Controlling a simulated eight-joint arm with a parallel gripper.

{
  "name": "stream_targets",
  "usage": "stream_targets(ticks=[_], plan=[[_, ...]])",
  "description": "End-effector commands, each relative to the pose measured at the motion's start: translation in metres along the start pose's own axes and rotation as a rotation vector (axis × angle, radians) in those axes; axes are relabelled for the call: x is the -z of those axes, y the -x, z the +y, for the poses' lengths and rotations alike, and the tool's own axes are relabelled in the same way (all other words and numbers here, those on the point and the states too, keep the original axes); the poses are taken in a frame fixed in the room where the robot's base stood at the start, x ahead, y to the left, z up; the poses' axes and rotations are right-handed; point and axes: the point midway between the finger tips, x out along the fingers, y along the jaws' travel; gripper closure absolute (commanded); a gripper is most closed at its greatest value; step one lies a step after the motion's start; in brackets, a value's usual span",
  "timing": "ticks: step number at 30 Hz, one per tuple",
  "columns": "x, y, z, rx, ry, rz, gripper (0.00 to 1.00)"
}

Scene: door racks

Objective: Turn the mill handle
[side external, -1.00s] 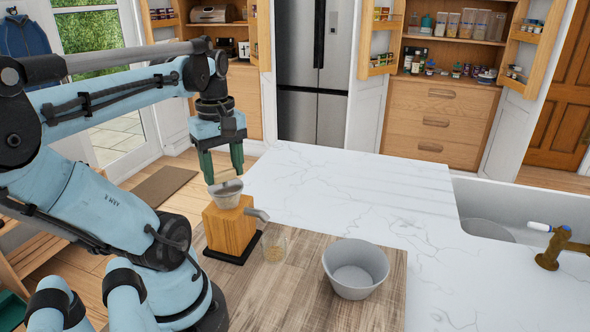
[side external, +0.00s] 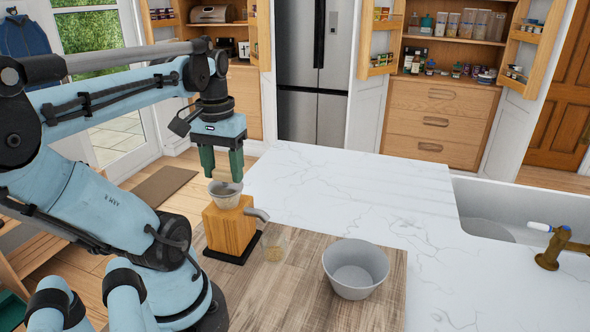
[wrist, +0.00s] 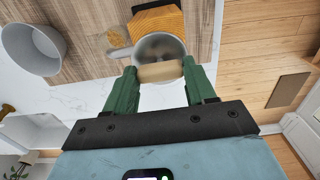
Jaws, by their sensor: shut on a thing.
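The mill (side external: 230,230) is a wooden block on a black base, with a grey metal hopper (side external: 226,196) on top and a spout on its right side. It also shows in the wrist view (wrist: 157,22). The mill handle has a light wooden knob (wrist: 161,72), seen over the hopper's rim in the wrist view. My gripper (wrist: 162,78) has its two green fingers on either end of this knob and is shut on it. In the side view my gripper (side external: 222,176) points down just above the hopper. The rest of the handle is hidden there.
A clear glass (side external: 273,248) with some brownish contents stands by the spout. A grey bowl (side external: 355,270) stands to the right on the wooden board (side external: 310,285). The white marble counter (side external: 350,195) behind is clear up to the sink (side external: 485,229).

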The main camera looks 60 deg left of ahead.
Motion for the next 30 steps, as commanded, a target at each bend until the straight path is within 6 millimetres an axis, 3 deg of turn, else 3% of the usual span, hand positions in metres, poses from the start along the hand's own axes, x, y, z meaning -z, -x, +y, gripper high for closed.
stream_targets(ticks=[30], plan=[[-0.0007,-0.0005,-0.0001,0.000,-0.899,-0.002,0.76]])
